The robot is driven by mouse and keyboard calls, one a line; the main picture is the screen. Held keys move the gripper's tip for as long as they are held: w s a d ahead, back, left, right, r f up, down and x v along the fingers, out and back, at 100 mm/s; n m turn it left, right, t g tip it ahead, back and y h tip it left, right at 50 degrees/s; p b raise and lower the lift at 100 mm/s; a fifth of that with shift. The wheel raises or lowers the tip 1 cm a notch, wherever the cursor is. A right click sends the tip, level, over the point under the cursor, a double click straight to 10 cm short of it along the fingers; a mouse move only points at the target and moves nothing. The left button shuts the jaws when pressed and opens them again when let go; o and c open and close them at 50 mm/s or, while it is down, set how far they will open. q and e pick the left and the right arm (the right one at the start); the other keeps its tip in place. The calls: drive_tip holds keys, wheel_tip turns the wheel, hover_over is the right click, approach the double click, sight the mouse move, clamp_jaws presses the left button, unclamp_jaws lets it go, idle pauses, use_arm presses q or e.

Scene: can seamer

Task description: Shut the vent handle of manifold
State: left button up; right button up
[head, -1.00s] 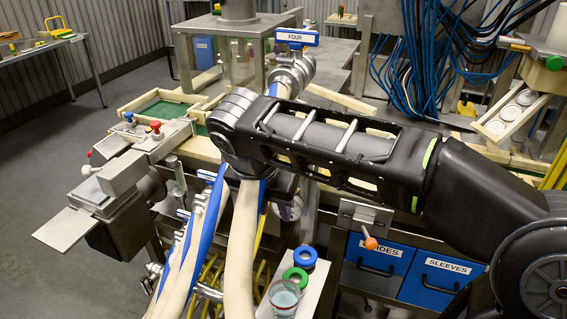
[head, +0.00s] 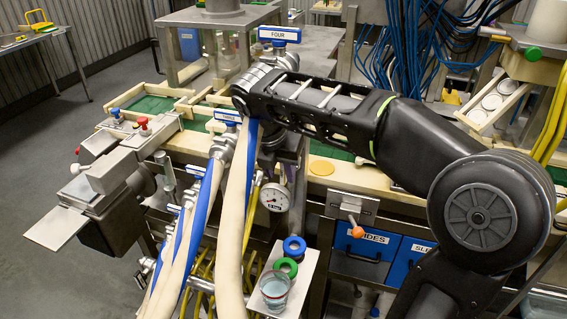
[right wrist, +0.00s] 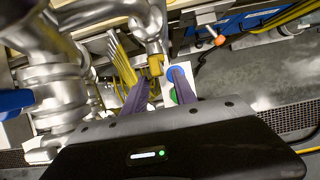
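The manifold's steel pipework (head: 258,78) stands mid-view in the head view, with a blue handle labelled FOUR (head: 279,34) on top and a second blue labelled handle (head: 228,116) lower left. A pressure gauge (head: 275,197) hangs below. I cannot tell for certain which part is the vent handle. In the right wrist view a steel elbow pipe (right wrist: 150,25) ends in a yellow-brown piece (right wrist: 156,65) just beyond my fingertips. My left gripper is not in view.
Thick cream and blue hoses (head: 238,200) run down in front of the manifold. A small shelf (head: 305,275) holds a blue ring (head: 294,247), a green ring (head: 286,267) and a glass beaker (head: 275,287). An orange-knobbed lever (head: 357,230) stands above blue drawers (head: 370,250).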

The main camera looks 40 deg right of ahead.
drive_tip(key=shift+w+d+f, duration=0.1)
drive_tip(key=shift+w+d, duration=0.5)
drive_tip(key=shift+d, duration=0.3)
drive_tip(key=shift+d+f+p, duration=0.1)
drive_tip(key=shift+f+p, duration=0.2)
drive_tip(key=shift+f, duration=0.2)
clamp_jaws()
